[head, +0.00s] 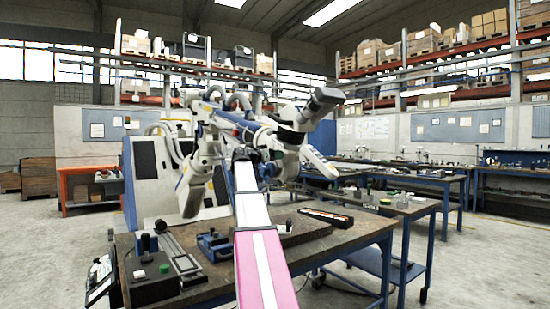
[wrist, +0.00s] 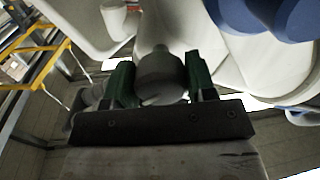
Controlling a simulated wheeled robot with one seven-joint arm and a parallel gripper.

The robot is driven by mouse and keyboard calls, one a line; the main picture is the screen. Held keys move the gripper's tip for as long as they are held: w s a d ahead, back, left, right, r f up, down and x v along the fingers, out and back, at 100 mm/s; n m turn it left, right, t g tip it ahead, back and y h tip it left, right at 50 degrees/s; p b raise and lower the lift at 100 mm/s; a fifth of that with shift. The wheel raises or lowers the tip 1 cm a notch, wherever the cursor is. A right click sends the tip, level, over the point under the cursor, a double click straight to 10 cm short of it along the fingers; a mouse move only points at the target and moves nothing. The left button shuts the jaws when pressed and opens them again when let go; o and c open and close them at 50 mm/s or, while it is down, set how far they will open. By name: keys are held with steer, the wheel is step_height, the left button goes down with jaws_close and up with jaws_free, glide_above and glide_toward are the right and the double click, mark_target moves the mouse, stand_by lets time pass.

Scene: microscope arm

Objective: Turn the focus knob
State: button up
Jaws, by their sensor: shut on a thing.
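The focus knob (wrist: 162,76) is a grey rounded knob in the middle of the wrist view. My gripper (wrist: 159,72) has its two green fingers on either side of the knob and is shut on it. The white and blue microscope arm (head: 285,138) stands beyond the bench in the head view, with a dark eyepiece end at its upper right. My white and pink arm reaches up to it from the bottom of the head view. There the knob and fingertips are hidden or too small to tell.
A workbench (head: 352,228) lies below my arm, with a black control box (head: 150,280) at its left and a long open case (head: 326,217) at its right. A blue cart (head: 400,235) stands right of the bench. White housing surrounds the knob closely in the wrist view.

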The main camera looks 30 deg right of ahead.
steer(key=shift+m, duration=0.3)
steer(key=o, duration=0.9)
steer(key=shift+a, duration=0.1)
steer(key=a, duration=0.7)
steer(key=s+a, duration=0.1)
steer(key=a, duration=0.2)
steer(key=shift+a, duration=0.3)
